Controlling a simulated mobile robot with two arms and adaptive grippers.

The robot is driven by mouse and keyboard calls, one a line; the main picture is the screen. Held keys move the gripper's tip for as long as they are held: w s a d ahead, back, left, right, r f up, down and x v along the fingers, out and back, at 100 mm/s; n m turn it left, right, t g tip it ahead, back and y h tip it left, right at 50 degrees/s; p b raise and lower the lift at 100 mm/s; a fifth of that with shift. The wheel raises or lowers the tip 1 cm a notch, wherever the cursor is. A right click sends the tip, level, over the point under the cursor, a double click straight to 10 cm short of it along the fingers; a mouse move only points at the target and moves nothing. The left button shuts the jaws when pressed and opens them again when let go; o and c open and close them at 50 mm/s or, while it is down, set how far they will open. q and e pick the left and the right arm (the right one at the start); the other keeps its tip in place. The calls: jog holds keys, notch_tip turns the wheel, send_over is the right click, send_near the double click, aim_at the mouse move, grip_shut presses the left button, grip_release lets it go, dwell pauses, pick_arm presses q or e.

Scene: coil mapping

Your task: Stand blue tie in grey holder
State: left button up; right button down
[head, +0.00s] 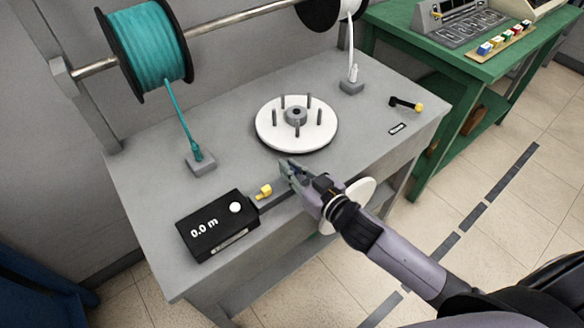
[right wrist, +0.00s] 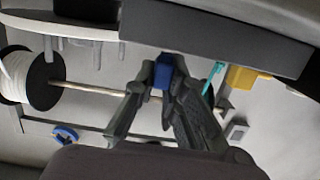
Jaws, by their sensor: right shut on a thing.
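My right gripper (head: 287,168) is over the front part of the grey table, between the black meter and the white turntable. In the right wrist view its fingertips (right wrist: 162,70) are shut on the blue tie (right wrist: 162,72), a small blue piece. The tie is hidden by the fingers in the head view. A grey bar (right wrist: 215,35) lies close by the fingertips in the wrist view. Grey blocks stand on the table at the teal cable's end (head: 200,164) and the white cable's end (head: 351,88). I cannot tell which grey part is the holder. My left gripper is not in view.
The black meter (head: 218,228) reads 0.0 m. A yellow piece (head: 264,191) sits beside it. The white turntable (head: 272,136) has several upright pegs. A teal spool (head: 147,45) hangs at the back left.

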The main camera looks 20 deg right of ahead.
jog(key=shift+f+b, duration=0.4)
jog(key=shift+f, duration=0.25)
dwell(0.3)
